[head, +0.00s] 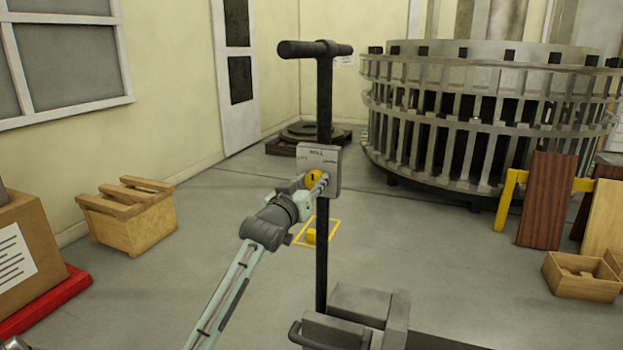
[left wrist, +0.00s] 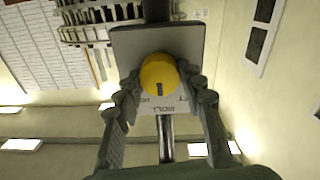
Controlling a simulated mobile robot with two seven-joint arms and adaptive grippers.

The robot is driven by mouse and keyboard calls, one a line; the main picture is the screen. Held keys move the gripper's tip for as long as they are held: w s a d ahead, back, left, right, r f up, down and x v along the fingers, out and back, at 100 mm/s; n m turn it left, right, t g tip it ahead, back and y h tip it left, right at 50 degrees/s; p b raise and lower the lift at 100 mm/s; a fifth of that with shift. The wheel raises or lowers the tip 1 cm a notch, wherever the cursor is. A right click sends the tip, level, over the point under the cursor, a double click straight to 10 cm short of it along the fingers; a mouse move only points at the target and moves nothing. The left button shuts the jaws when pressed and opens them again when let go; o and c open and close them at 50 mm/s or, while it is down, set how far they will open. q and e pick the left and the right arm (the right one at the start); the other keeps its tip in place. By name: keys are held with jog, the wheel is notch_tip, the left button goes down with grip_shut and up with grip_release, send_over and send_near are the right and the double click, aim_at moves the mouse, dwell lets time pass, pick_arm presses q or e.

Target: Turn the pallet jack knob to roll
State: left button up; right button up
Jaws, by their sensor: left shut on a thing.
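The pallet jack's yellow knob (head: 312,176) sits on a grey label plate (head: 331,158) fixed to the dark upright handle post (head: 323,240). The plate reads ROLL at its top and LIFT at its left. My left gripper (head: 318,184) reaches the plate from the lower left. In the left wrist view the knob (left wrist: 158,72) lies between the two fingertips of my left gripper (left wrist: 161,88), which is shut on it. The knob's dark mark runs vertically there, on the side of the upside-down ROLL label.
The jack's grey base (head: 345,330) stands at the bottom. A large slatted turret ring (head: 490,115) stands behind at the right. A wooden crate (head: 130,225) is at the left, a small wooden box (head: 580,288) at the right. Open floor lies around the post.

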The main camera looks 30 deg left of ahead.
dwell(0.4)
pick_arm(q)
jog(key=o, duration=1.2)
jog(key=shift+c, duration=0.2)
jog(key=v, duration=1.2)
jog(key=shift+d, duration=0.1)
